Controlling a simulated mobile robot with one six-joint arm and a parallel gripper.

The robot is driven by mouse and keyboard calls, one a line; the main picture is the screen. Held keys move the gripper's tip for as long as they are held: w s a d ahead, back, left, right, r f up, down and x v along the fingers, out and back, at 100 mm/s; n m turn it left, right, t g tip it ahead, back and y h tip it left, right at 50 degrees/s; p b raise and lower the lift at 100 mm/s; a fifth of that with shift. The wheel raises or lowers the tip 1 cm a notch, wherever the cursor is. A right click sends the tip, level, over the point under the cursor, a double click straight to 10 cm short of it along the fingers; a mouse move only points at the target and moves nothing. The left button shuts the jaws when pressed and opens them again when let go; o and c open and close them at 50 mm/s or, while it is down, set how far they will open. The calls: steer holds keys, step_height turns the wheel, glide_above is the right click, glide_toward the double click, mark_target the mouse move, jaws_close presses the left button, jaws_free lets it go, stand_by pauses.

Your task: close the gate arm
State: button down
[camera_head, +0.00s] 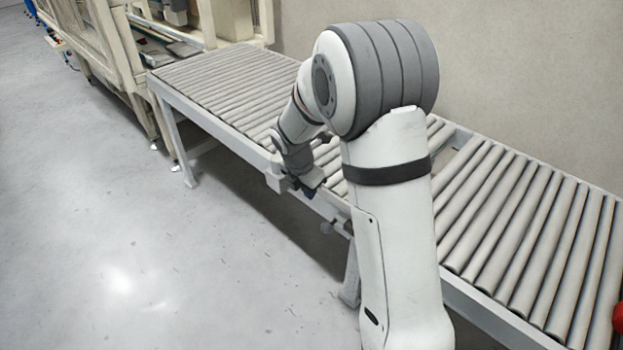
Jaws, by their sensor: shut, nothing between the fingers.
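My gripper (313,189) is at the near side rail of the roller conveyor (215,124), left of the picture's middle. It is small and partly dark in this view, and it is shut with nothing held. Just below and right of it, a small grey fitting (328,228) sticks out under the rail. I cannot tell whether this fitting belongs to the gate arm. No gate arm can be made out clearly. My own arm covers the middle of the conveyor and may hide it. I cannot tell whether the gripper touches the rail.
The conveyor runs from the upper left to the lower right along a plain wall (520,70). A beige machine frame (118,50) stands at its far left end. A red object (618,318) shows at the right edge. The grey floor (130,240) on the left is clear.

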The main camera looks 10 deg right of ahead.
steer(key=shift+w+d+f+p, duration=0.2)
steer(key=shift+w+d+f, duration=0.5)
steer(key=shift+d+f, duration=0.2)
steer(key=shift+w+d+f+p, duration=0.15)
steer(key=shift+w+d+f, duration=0.55)
steer(key=shift+d+f, duration=0.2)
